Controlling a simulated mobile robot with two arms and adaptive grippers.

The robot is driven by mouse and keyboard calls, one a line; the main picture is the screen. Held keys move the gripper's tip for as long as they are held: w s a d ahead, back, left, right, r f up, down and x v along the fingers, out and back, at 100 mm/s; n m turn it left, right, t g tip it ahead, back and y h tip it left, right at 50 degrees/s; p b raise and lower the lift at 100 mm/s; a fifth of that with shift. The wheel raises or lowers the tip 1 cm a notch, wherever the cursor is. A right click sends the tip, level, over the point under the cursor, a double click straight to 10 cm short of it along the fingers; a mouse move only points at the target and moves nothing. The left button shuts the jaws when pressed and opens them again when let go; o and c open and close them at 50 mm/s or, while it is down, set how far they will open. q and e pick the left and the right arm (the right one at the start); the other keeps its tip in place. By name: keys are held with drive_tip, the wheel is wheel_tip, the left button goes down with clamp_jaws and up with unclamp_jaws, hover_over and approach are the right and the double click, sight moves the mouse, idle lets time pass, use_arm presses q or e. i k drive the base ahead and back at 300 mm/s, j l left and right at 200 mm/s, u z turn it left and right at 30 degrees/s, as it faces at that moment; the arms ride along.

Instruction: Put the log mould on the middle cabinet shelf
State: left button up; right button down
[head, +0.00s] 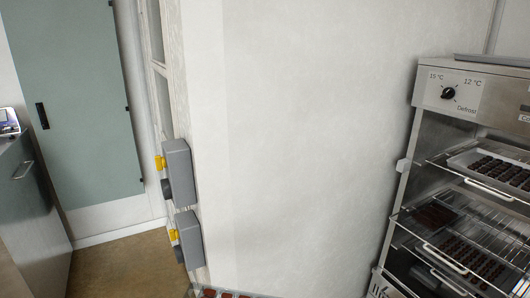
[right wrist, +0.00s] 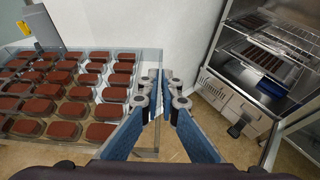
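The log mould (right wrist: 75,52) is a clear tray with rows of brown log-shaped pieces, at the left of the right wrist view. Only a sliver of it (head: 232,294) shows at the bottom edge of the head view. My right gripper (right wrist: 163,88) has its fingers close together on the mould's right edge and appears shut on it. The steel cabinet (head: 448,92) stands at the right of the head view, its front open. An upper wire shelf (head: 446,161) holds a tray of dark pieces. A lower shelf (head: 402,218) holds a dark slab. My left gripper is out of view.
Another tray of dark pieces (head: 463,262) sits low in the cabinet. A clear door panel (right wrist: 297,128) stands open at the right of the right wrist view. Grey wall boxes (head: 178,172) with yellow handles stick out at the left. White wall fills the middle.

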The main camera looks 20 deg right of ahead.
sight(491, 253)
drive_tip(key=i+l+z, duration=0.15)
drive_tip(key=i+z, duration=0.25)
drive_tip(key=i+l+z, duration=0.1)
drive_tip(key=z, duration=0.3)
drive_tip(key=i+z, duration=0.4)
drive_tip(key=i+j+z, duration=0.2)
drive_tip(key=z, duration=0.2)
drive_tip(key=i, duration=0.05)
